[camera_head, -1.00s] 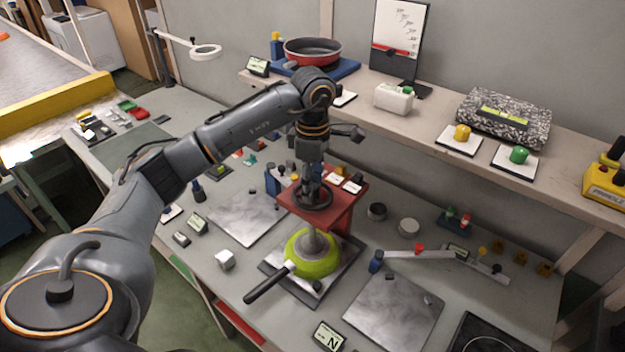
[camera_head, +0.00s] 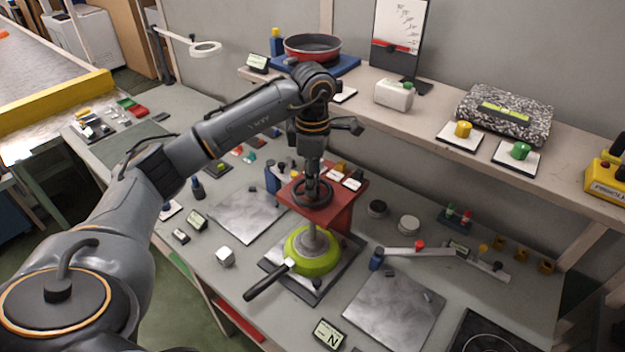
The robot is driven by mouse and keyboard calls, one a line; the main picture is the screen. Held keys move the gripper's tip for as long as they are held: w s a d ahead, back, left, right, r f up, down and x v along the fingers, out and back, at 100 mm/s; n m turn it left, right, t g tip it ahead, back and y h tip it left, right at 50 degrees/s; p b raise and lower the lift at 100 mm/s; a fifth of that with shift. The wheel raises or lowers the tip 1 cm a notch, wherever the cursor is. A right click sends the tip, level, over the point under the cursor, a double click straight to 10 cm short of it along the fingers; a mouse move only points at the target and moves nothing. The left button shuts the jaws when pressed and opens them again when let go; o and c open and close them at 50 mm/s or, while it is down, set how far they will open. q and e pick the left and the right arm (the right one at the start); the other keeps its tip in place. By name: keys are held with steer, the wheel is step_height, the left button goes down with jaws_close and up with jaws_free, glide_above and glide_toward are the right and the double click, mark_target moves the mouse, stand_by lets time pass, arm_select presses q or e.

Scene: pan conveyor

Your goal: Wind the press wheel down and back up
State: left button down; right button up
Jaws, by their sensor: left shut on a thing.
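The press is a red frame (camera_head: 338,213) with a dark round wheel (camera_head: 312,203) on top. A grey conical ram (camera_head: 315,240) hangs below it, over a lime-green pan (camera_head: 318,264) with a black handle (camera_head: 268,283). The pan lies on a dark base plate, and the ram's lower end appears to be in the pan. My left gripper (camera_head: 312,186) points straight down at the wheel from above and is shut on it; the exact grip on the wheel is partly hidden by the gripper itself. My right gripper is not in view.
A grey metal plate (camera_head: 246,216) lies left of the press and another (camera_head: 394,312) lies right.

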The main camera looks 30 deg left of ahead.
arm_select(q)
steer(key=n+b, duration=0.1)
steer(key=n, duration=0.2)
steer(key=shift+n, duration=0.3)
steer(key=n+b, duration=0.1)
steer(key=n, duration=0.2)
steer(key=shift+n, duration=0.3)
steer(key=n+b, duration=0.1)
steer(key=n, duration=0.2)
steer(key=shift+n, duration=0.3)
steer(key=n, duration=0.4)
steer(key=shift+n, duration=0.3)
steer(key=n, duration=0.3)
steer(key=shift+n+b, duration=0.3)
steer(key=shift+b, duration=0.05)
steer(key=n, duration=0.9)
steer(key=shift+n, duration=1.9)
